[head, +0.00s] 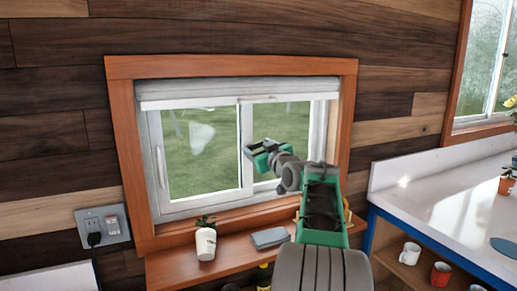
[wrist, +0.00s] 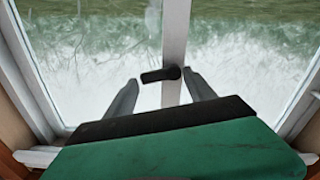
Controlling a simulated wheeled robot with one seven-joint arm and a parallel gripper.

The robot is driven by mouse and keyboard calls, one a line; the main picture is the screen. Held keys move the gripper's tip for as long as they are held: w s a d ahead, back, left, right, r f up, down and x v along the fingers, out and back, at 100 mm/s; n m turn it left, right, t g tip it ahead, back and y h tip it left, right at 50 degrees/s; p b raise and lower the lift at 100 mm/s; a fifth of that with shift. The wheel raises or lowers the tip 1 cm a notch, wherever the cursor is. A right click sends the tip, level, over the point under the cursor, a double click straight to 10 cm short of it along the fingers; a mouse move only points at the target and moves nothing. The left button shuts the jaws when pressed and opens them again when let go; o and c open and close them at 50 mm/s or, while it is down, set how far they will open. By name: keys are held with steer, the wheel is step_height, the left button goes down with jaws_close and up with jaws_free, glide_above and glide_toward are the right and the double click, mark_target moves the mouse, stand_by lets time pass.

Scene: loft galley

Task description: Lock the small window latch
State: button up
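The small window latch (wrist: 160,75) is a short black lever on a round pivot, fixed to the pale upright bar of the window (head: 203,150). Its lever points left and lies nearly level. In the wrist view, my gripper (wrist: 161,77) is open, with one grey finger on each side of the latch. The latch shows between the fingertips; I cannot tell whether either finger touches it. In the head view, my gripper (head: 254,153) is in front of the middle of the window and hides the latch.
An orange-brown frame (head: 127,150) surrounds the window. A potted plant in a white cup (head: 206,243) and a grey book-like object (head: 269,238) stand on the sill below. A power outlet (head: 103,226) is at left. A white counter (head: 450,205) is at right.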

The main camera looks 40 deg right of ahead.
steer(key=c, duration=1)
steer(key=shift+o, duration=0.2)
steer(key=shift+d+f+m+b, duration=0.1)
steer(key=shift+f+m+b, duration=0.1)
steer(key=shift+m+b, duration=0.35)
steer(key=shift+m, duration=0.95)
steer(key=o, duration=1.3)
steer(key=b+v, duration=0.2)
steer(key=v, duration=0.5)
steer(key=shift+s, duration=0.4)
